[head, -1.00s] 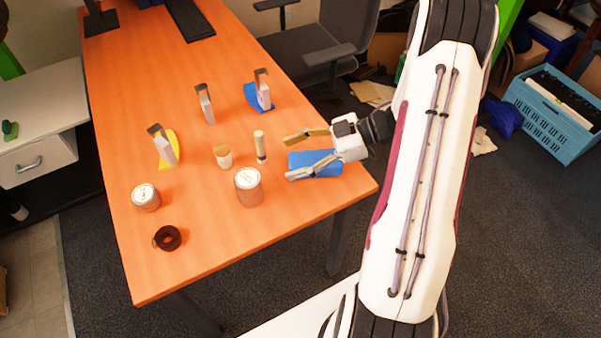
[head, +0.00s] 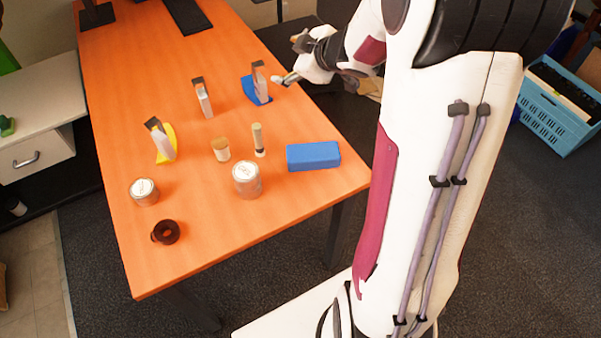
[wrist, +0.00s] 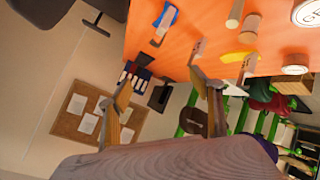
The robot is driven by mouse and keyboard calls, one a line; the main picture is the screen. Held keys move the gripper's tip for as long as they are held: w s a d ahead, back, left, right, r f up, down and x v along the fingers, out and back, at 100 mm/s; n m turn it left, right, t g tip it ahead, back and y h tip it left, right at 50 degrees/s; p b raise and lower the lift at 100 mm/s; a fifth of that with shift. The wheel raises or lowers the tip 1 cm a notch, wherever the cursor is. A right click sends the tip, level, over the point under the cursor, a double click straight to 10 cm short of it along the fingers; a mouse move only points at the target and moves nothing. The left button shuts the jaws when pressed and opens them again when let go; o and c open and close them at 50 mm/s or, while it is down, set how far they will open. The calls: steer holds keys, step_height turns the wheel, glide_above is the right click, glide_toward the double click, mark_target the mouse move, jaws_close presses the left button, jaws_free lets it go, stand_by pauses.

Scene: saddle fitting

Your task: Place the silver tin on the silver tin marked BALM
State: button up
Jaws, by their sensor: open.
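Two silver tins with white lids stand upright on the orange table. The larger tin (head: 246,182) is near the front middle; the smaller tin (head: 144,192) is to its left. Lettering on both lids is too small to read in the head view. In the wrist view, the larger tin (wrist: 308,14) is cut off at the top right, with partial letters like "GE" showing; the smaller tin (wrist: 295,65) is below it. My gripper (head: 286,62) is raised near the table's right edge, away from both tins. Its fingers (wrist: 164,66) are apart and empty in the wrist view.
A blue block (head: 313,156) lies at the table's front right. Hooked grey pieces (head: 203,98) stand farther back. A dark ring-shaped object (head: 165,232) is front left.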

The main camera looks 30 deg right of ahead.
steer(key=s+a+r+m+g+h, duration=0.1)
steer(key=s+a+r+m+h, duration=0.1)
steer(key=s+r+m+h, duration=0.6)
steer(key=s+a+g+y, duration=0.1)
steer(key=s+a, duration=0.3)
steer(key=s, duration=0.4)
steer(key=s+a+f+g+y, duration=0.1)
steer(key=s+a+g+y, duration=0.1)
steer(key=s+a, duration=0.3)
steer(key=s+a+f+m+g+y, duration=0.1)
steer(key=s+a+y, duration=0.3)
steer(key=s, duration=0.8)
steer(key=shift+a+f, duration=0.2)
steer(key=shift+a, duration=0.2)
